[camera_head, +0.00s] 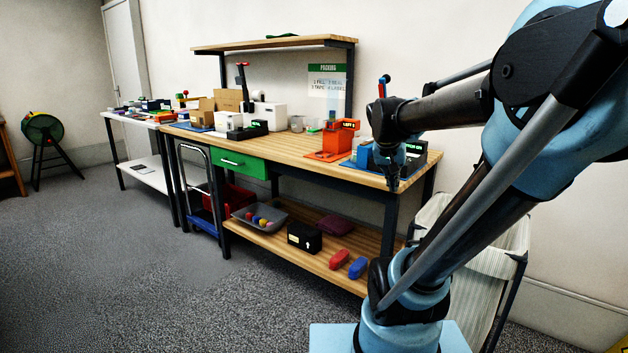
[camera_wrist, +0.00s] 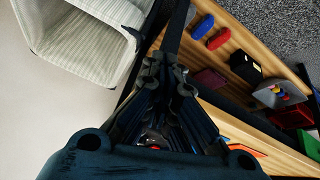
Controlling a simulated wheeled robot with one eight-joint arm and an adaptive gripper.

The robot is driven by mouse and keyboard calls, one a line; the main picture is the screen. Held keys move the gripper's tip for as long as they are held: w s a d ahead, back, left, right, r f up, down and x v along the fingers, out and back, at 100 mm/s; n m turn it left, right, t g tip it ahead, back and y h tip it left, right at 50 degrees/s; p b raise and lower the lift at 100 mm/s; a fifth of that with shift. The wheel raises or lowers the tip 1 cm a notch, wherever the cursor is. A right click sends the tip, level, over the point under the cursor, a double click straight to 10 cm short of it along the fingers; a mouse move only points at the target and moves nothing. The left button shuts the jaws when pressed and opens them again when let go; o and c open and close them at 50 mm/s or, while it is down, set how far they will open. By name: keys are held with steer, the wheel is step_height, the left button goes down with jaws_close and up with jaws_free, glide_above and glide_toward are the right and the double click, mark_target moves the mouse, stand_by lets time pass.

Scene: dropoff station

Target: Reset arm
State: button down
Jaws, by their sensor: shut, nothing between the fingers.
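My arm rises at the right of the head view and reaches left over the right end of the workbench (camera_head: 290,146). My gripper (camera_head: 393,184) hangs downward there, beside the bench's front right corner, and looks empty. In the wrist view my gripper (camera_wrist: 170,72) points away from the camera, its fingertips close together with nothing between them. The bench edge and lower shelf (camera_wrist: 222,62) show beyond it. In the head view the gripper partly covers a blue item (camera_head: 365,155) and a dark device with a green display (camera_head: 414,149).
An orange holder (camera_head: 337,138) stands on the bench, left of my gripper. A white ribbed bin (camera_head: 490,240) stands right of the bench, partly behind my arm. The lower shelf holds a grey tray (camera_head: 270,219), a black box (camera_head: 304,237) and red and blue pieces.

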steer(key=s+a+f+n+g+y, duration=0.1)
steer(key=s+a+f+n, duration=0.1)
steer(key=s+f, duration=0.5)
steer(key=s+a+f+n+g+y, duration=0.1)
steer(key=s+a+f+n+y, duration=0.1)
steer(key=s+f, duration=0.6)
steer(key=s+a, duration=0.1)
steer(key=s, duration=0.2)
steer(key=shift+f, duration=0.15)
steer(key=shift+w+a+f+g, duration=0.2)
steer(key=shift+w+g, duration=0.1)
steer(key=shift+w, duration=0.15)
steer(key=shift+s, duration=0.1)
